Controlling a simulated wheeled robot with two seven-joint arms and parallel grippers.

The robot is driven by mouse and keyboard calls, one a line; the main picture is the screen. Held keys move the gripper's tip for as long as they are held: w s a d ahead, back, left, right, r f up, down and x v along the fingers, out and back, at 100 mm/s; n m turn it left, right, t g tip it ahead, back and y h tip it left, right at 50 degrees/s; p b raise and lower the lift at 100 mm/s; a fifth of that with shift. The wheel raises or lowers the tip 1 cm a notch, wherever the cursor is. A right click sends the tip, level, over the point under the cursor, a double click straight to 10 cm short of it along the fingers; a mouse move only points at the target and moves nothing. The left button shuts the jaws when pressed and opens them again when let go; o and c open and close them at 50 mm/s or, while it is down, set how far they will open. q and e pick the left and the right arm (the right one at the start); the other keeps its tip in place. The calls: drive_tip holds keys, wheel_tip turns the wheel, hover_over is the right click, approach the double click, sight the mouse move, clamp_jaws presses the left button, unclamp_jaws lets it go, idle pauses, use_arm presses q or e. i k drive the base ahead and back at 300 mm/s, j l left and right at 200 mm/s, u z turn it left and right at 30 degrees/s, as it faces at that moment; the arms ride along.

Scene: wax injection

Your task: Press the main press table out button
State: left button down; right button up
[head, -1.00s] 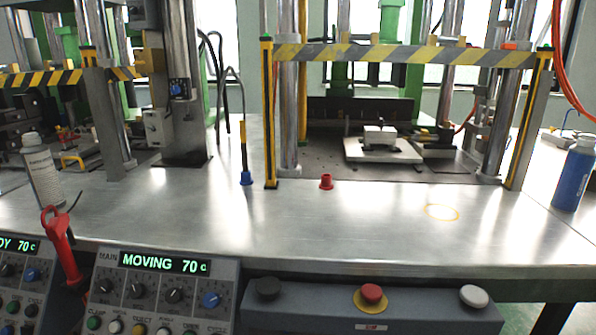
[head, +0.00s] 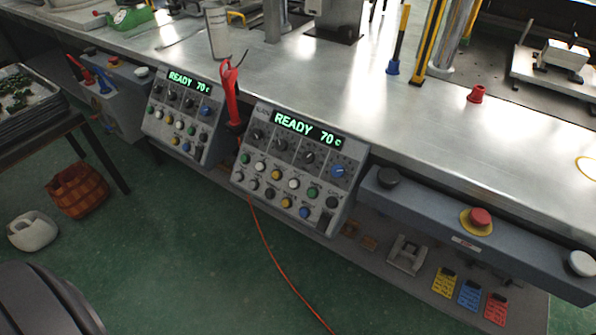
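The main control panel (head: 268,151) is mounted on the front edge of the steel table, near the middle of the head view. Its green display (head: 308,130) reads READY 70 c. Below the display is a row of knobs, including a blue knob (head: 338,171). Under them sit rows of small green, white, yellow, blue and dark buttons. Their labels are too small to read, so I cannot tell which one is table out. A mould plate with a pale block (head: 562,54) lies at the main press, upper right. Neither of my grippers is in view.
A second panel (head: 185,108) also reads READY 70 c. A red-handled tool (head: 231,95) stands between the panels. A grey box carries a red stop button (head: 480,217), a black button (head: 387,178) and a white one (head: 582,263). An orange hose (head: 272,250) runs down to the green floor.

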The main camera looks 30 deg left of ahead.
sight(252, 184)
drive_tip(key=u, duration=1.3)
